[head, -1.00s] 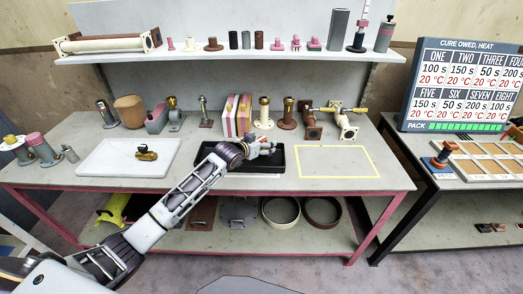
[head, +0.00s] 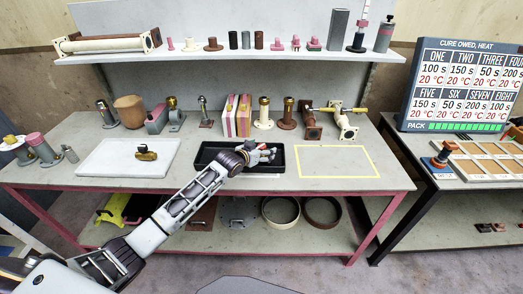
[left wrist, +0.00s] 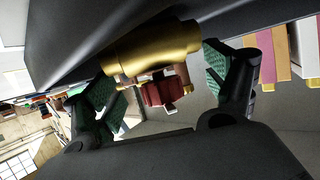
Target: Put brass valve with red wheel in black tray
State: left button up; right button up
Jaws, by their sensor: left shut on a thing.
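The brass valve with red wheel (left wrist: 160,55) is held between the green-padded fingers of my left gripper (left wrist: 165,80) in the left wrist view. Its yellow brass body lies across the fingers and the dark red wheel faces the palm. In the head view my left gripper (head: 262,155) is over the right part of the black tray (head: 206,153), and the valve is hardly visible there. In the left wrist view the tray's dark surface (left wrist: 80,50) is close beside the valve; I cannot tell whether they touch. My right gripper is not in view.
A white tray (head: 105,160) left of the black one holds another brass fitting (head: 146,153). Pink-and-cream striped blocks (head: 237,116) and several pipe pieces stand behind the black tray. A yellow-outlined area (head: 335,162) on the right is empty.

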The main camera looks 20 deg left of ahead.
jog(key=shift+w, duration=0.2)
pick_arm(q)
jog(key=o, duration=1.1)
jog(key=shift+f, duration=0.1)
jog(key=shift+o, duration=0.7)
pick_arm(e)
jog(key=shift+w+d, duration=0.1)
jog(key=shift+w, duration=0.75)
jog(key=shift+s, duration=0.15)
